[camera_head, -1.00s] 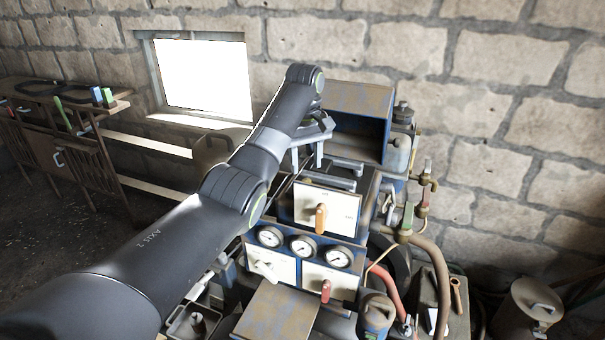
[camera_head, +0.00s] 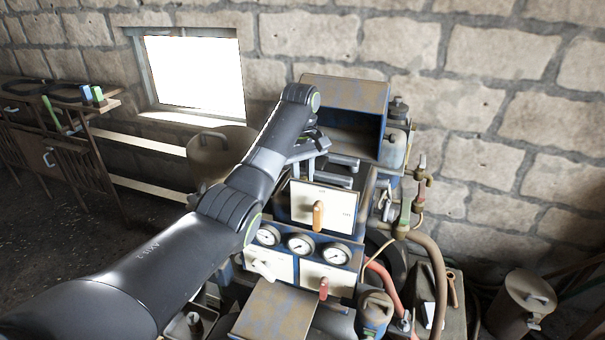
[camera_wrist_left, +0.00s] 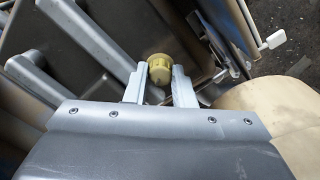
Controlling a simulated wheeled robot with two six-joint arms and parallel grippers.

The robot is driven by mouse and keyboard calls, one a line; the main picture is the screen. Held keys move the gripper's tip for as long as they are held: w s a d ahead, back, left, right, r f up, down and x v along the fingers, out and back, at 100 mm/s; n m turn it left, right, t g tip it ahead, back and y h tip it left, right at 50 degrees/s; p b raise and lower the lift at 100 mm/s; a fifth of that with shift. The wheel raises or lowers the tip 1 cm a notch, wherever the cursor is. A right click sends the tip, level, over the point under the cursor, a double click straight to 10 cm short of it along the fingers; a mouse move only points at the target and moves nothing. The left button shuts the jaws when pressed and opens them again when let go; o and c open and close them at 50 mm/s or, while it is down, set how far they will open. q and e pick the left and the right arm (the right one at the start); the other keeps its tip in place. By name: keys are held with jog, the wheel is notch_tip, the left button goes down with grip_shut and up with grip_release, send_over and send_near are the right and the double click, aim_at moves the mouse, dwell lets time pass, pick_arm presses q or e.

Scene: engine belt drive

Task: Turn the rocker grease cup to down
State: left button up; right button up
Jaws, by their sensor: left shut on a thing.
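The grease cup (camera_wrist_left: 159,68) is a small yellow, round, ribbed cap in the left wrist view. My left gripper (camera_wrist_left: 156,84) has one pale finger on each side of it and is shut on it. In the head view my left gripper (camera_head: 305,157) reaches down behind the white upper panel, below the open blue box. The cup is hidden there, and I cannot read which way it is turned. My right gripper is not in view.
The white panel (camera_head: 335,208) with an orange lever (camera_head: 318,215) stands just in front of the gripper. Gauges (camera_head: 301,244) and a red lever (camera_head: 323,289) are below. The blue box (camera_head: 347,100) stands behind, with hoses and valves at the right.

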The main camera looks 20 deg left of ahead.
pick_arm(q)
jog(key=shift+m, duration=0.4)
grip_shut()
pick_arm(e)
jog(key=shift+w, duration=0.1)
pick_arm(q)
jog(key=m, duration=0.3)
jog(key=shift+r, duration=0.1)
jog(key=m, duration=0.2)
jog(key=shift+w+m, duration=0.1)
jog(key=shift+m, duration=0.3)
jog(key=m, duration=0.3)
jog(key=shift+m, duration=0.3)
jog(key=m, duration=0.3)
jog(key=shift+m, duration=0.3)
jog(key=m, duration=0.5)
jog(key=shift+r, duration=0.1)
jog(key=m, duration=0.4)
jog(key=shift+w+m, duration=0.1)
jog(key=shift+m, duration=0.3)
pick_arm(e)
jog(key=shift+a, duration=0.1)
pick_arm(q)
jog(key=shift+m, duration=0.3)
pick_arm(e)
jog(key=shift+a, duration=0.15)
